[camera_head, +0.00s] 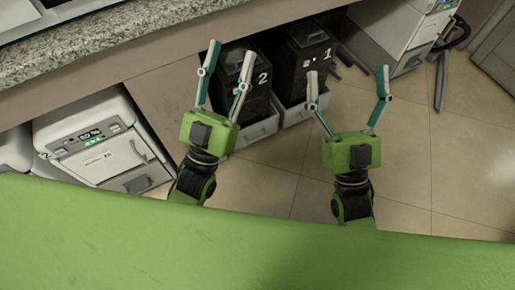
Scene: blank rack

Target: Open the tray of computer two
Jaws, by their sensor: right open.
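Computer two (262,97) is a black tower marked with a white "2", standing on the floor under the counter. A light grey tray-like part (258,132) shows at its base; I cannot tell whether this is its tray or how far it is open. My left gripper (231,50) is open, its fingers overlapping the computer's left side in the picture and partly hiding it. I cannot tell whether they touch it. My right gripper (347,72) is open and empty, over the floor right of the computers.
Computer one (300,66), a black tower marked "1", stands just right of computer two with a similar grey base (297,114). A white appliance (105,143) is at left, another (398,32) at upper right. The granite counter (110,40) overhangs. Tiled floor (430,160) is clear at right.

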